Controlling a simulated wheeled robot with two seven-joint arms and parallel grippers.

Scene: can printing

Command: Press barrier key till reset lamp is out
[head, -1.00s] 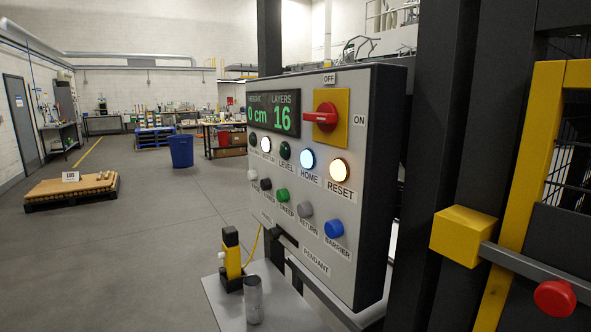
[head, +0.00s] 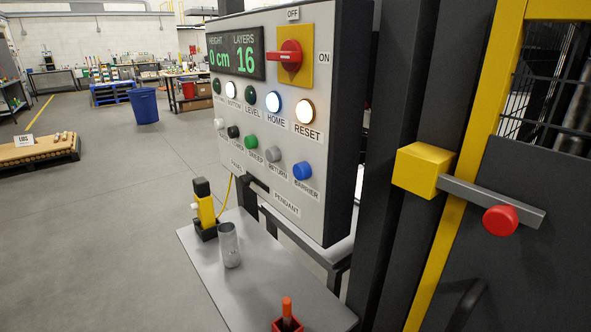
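The control panel (head: 325,205) stands upright in the middle of the head view. Its blue barrier key (head: 303,170) is at the lower right of the key row, above the label BARRIER. The reset lamp (head: 305,111) is lit a warm white above the label RESET. The home lamp (head: 274,106) is lit bluish white, and another lamp (head: 230,89) to its left is lit too. The display (head: 238,54) reads 0 cm and 16 layers. The red rotary switch (head: 290,55) sits on a yellow plate between OFF and ON. Neither gripper is in view.
Below the panel, a grey shelf (head: 215,265) holds a yellow-black pendant (head: 205,209), a metal can (head: 229,245) and a red holder (head: 287,324) with an orange-topped item. At right is a yellow-framed gate (head: 455,215) with a red knob (head: 500,220). Open floor lies left.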

